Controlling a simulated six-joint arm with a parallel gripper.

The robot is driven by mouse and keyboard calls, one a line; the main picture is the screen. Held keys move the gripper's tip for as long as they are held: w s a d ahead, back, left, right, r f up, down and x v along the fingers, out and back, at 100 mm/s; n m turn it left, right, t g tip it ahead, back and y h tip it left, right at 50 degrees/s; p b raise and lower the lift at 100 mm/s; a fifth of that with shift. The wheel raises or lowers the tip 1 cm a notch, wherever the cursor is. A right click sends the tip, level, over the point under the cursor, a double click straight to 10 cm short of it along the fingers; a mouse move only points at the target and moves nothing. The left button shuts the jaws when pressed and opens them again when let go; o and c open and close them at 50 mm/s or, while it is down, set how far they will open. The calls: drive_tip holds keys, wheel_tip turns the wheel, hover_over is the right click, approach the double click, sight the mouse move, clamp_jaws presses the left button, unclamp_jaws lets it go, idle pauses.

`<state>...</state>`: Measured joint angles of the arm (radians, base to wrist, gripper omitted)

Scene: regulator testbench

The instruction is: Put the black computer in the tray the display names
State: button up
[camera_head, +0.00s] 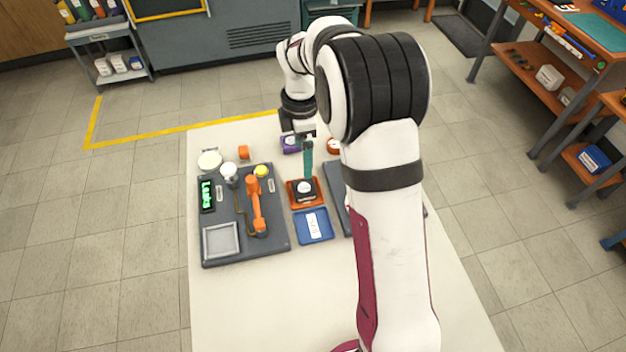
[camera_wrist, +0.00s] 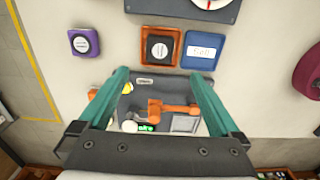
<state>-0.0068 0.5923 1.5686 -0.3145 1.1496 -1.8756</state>
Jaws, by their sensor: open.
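The black computer (camera_head: 305,186), with a pale round face, sits in the orange tray (camera_head: 291,197). The wrist view shows the black computer (camera_wrist: 159,53) inside the orange tray (camera_wrist: 142,50) too. The blue tray (camera_head: 328,233) lies beside it and holds only a white label card. The display (camera_head: 206,196) on the grey bench panel shows green letters that I cannot read surely. My gripper (camera_head: 307,172) is above the orange tray, its teal fingers pointing down. In the wrist view my gripper (camera_wrist: 157,76) has its fingers wide apart with nothing between them.
A purple device (camera_head: 290,143) and an orange-red device (camera_head: 333,146) stand farther back. The panel (camera_head: 270,228) carries an orange handle (camera_head: 256,205), knobs and a square grey plate (camera_head: 220,240). A dark board lies right of the trays, partly behind my arm. The table's front is clear.

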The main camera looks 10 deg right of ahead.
drive_tip(key=s+a+r+m, duration=0.1)
drive_tip(key=s+r+m, duration=0.25)
drive_tip(key=s, duration=0.25)
drive_tip(key=s+r+m+y, duration=0.1)
drive_tip(key=s+r+m, duration=0.2)
drive_tip(key=s+m, duration=0.25)
drive_tip(key=s+a+r+m, duration=0.1)
drive_tip(key=s+r+m, duration=0.25)
drive_tip(key=s, duration=0.25)
drive_tip(key=s+a+f+m, duration=0.1)
drive_tip(key=s+m, duration=1)
drive_tip(key=s, duration=0.3)
drive_tip(key=shift+f+y, duration=0.4)
drive_tip(key=shift+a, duration=0.1)
